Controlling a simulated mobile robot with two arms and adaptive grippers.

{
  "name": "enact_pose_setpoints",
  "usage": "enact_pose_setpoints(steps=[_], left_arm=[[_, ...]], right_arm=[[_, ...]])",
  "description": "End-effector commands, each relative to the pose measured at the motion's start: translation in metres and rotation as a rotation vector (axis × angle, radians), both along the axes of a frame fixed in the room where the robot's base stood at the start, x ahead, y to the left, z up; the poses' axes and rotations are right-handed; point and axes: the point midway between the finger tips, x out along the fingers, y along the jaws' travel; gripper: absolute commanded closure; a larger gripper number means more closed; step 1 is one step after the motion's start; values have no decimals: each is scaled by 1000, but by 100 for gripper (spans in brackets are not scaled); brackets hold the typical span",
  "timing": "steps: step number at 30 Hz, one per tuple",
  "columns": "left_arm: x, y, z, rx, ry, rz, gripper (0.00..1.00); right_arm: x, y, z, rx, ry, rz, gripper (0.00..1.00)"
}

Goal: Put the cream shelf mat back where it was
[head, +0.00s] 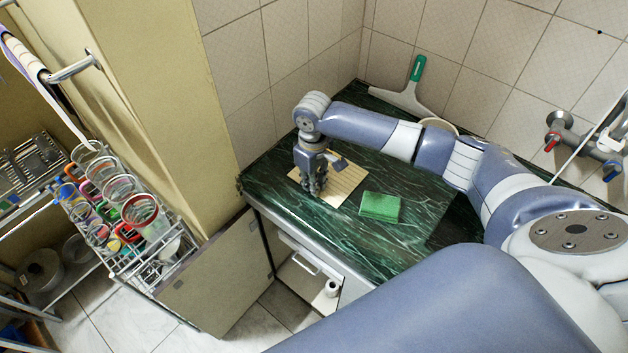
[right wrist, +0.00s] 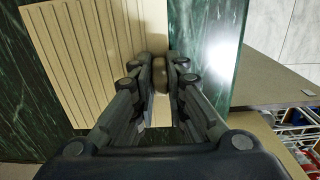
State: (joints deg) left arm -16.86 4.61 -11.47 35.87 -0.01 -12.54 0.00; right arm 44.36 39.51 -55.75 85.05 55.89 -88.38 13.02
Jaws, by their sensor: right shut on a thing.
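The cream shelf mat (head: 346,186) is a thin ribbed panel at the dark green marble counter (head: 395,248), near its left end. My right gripper (head: 314,188) points down over the mat's left part. In the right wrist view the fingers (right wrist: 161,78) are shut on the edge of the ribbed mat (right wrist: 75,55). Whether the mat lies flat or is slightly lifted I cannot tell. My left gripper is not in view.
A green sponge (head: 380,206) lies right of the mat. A green-handled squeegee (head: 412,90) is at the back wall, and taps (head: 582,140) are at right. Below the counter, a cabinet door (head: 222,280) stands open. A rack of cups (head: 115,205) stands at left.

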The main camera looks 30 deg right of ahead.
Motion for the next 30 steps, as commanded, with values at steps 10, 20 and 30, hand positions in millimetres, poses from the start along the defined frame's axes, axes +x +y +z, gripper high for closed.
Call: enact_pose_setpoints(steps=[10,20,30], left_arm=[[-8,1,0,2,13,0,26],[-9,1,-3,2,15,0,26],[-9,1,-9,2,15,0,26]], right_arm=[[0,0,-2,0,0,0,67],[1,1,20,2,-3,1,67],[0,1,91,1,-3,1,67]])
